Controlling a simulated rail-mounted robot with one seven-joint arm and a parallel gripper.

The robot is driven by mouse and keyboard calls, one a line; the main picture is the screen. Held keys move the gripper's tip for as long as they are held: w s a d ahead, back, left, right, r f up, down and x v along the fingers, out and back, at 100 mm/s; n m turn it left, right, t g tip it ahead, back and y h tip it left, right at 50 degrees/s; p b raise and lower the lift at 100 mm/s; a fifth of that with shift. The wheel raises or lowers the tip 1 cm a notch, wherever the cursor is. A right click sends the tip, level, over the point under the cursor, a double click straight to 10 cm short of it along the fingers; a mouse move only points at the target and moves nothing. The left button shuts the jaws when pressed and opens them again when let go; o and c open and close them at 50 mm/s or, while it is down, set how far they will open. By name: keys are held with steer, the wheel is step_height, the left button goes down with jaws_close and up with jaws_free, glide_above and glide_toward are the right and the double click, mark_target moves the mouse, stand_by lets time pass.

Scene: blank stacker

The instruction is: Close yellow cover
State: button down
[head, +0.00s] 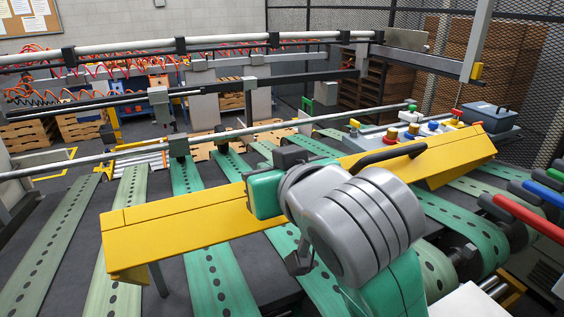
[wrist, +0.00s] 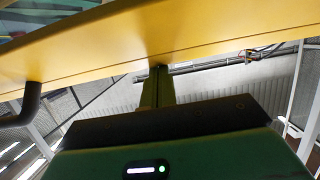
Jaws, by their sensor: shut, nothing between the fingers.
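The yellow cover (head: 180,228) is a long angled panel that spans the green belts from lower left to upper right in the head view. A black curved handle (head: 392,153) stands on its top edge, right of my wrist. In the wrist view the cover (wrist: 190,35) fills the top, with the dark handle (wrist: 30,108) at left. My gripper (wrist: 158,78) is shut and empty, its fingertips close to the cover's edge; I cannot tell if they touch. In the head view my arm hides the middle of the cover and the fingertips.
Green perforated belts (head: 130,225) run under the cover over a dark bed. A grey rail (head: 150,151) crosses behind it. Colored knobs (head: 411,127) and a grey-blue box (head: 490,117) stand at the right rear. Red, green and blue handles (head: 528,215) project at right.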

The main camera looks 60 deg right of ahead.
stand_by(0.5)
steer(key=w+r+p, duration=0.1)
steer(key=w+d+r+p, duration=0.1)
steer(key=p, duration=0.1)
steer(key=r+p, duration=0.1)
steer(key=shift+w+d+r+p, duration=0.3)
steer(key=shift+w+p, duration=0.05)
steer(key=shift+w, duration=0.05)
steer(key=r+v, duration=0.1)
steer(key=v, duration=0.8)
steer(key=shift+r, duration=0.35)
steer(key=shift+d, duration=0.15)
